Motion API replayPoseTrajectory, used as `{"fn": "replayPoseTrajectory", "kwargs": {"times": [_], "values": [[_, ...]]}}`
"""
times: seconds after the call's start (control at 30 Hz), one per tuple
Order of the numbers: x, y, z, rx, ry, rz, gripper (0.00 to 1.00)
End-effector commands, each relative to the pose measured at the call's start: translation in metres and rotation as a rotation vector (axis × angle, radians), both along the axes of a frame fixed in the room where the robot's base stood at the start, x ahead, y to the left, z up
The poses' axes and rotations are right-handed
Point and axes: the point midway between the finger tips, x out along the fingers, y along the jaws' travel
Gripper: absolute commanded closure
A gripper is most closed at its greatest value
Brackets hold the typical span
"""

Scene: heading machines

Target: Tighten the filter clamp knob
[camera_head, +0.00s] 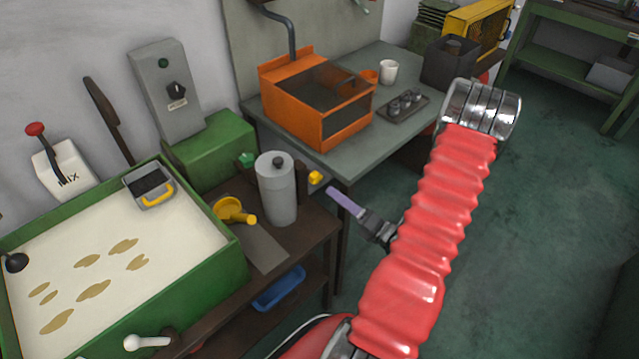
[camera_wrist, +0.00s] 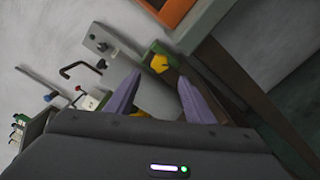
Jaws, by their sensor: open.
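The yellow filter clamp knob (camera_head: 315,178) sits on a dark bracket at the right side of the grey filter canister (camera_head: 277,190). In the wrist view the knob (camera_wrist: 159,63) shows ahead, between the two purple fingertips. My gripper (camera_head: 333,191) is open and empty, its fingers pointing at the knob from the right in the head view. In that view the fingers overlap, so the gap between them does not show. The gripper (camera_wrist: 160,77) appears to be short of the knob; I cannot tell the exact distance. The canister is not clear in the wrist view.
A yellow funnel-like part (camera_head: 232,211) stands left of the canister on the brown bench (camera_head: 318,225). A green-rimmed tank (camera_head: 236,268) is at the left. A grey table (camera_head: 357,157) with an orange machine (camera_head: 290,110) stands behind. Open floor (camera_head: 530,220) lies right.

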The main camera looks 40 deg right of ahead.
Motion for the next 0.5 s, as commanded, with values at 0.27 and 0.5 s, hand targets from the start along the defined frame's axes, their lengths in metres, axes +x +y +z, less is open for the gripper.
{"fn": "replayPoseTrajectory", "kwargs": {"times": [0.27,0.5], "values": [[0.031,0.002,0.0,0.0,0.0,0.004,0.51],[0.059,0.003,0.0,0.0,-0.001,0.003,0.51]]}}
